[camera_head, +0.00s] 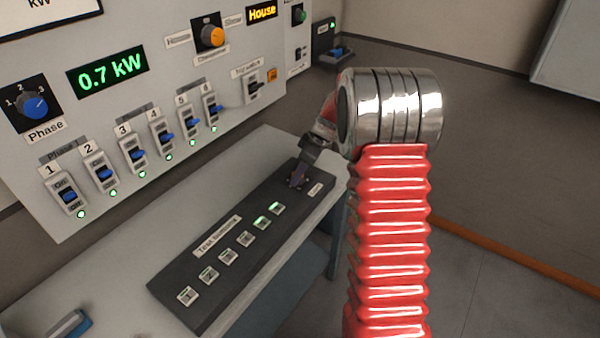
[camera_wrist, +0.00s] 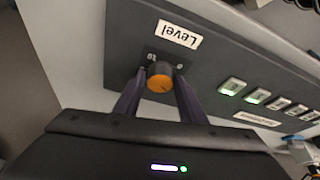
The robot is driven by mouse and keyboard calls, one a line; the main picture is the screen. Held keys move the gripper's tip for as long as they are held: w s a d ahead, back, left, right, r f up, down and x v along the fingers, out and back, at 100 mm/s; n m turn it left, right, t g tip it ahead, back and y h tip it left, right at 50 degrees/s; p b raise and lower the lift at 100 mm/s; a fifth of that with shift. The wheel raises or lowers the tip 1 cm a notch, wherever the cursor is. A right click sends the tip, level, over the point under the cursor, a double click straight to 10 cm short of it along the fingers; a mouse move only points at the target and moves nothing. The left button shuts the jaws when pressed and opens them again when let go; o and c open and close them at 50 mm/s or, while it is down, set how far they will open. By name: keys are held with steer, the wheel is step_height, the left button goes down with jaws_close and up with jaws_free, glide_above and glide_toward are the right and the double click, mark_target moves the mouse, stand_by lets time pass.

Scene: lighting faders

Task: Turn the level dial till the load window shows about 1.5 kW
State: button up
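The load window (camera_head: 107,72) on the wall panel reads 0.7 kW in green. The level dial (camera_wrist: 160,83) is a dark knob with an orange face, beside the "Level" label in the wrist view. My gripper (camera_wrist: 160,72) has its two purple fingers on either side of the dial, with the tips very close to its sides. I cannot tell whether they touch it. In the head view my gripper (camera_head: 297,182) points down at the far end of the dark button box, and it hides the dial.
The dark box (camera_head: 170,286) carries a row of test buttons, two lit green. Above it, the panel (camera_head: 60,220) holds several blue-handled breakers (camera_head: 138,154), a blue phase dial (camera_head: 36,106) and an orange-capped selector (camera_head: 213,37). Bare bench (camera_head: 110,285) lies left of the box.

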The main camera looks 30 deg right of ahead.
steer(key=c, duration=0.6)
steer(key=shift+c, duration=0.2)
steer(key=shift+m, duration=0.5)
steer(key=m+t+h, duration=0.1)
steer(key=m, duration=0.2)
steer(key=shift+a, duration=0.1)
steer(key=m+h, duration=0.1)
steer(key=m, duration=0.2)
steer(key=shift+a+m+h, duration=0.15)
steer(key=shift+m+h, duration=0.15)
steer(key=shift+a+m+h, duration=0.15)
steer(key=shift+m+h, duration=0.75)
steer(key=shift+m, duration=1.5)
steer(key=shift+a+m+g+h, duration=0.1)
steer(key=shift+m+g+h, duration=0.3)
steer(key=shift+m, duration=0.85)
steer(key=shift+a+m+g+h, duration=0.1)
steer(key=shift+m+g+h, duration=0.25)
steer(key=shift+m, duration=0.9)
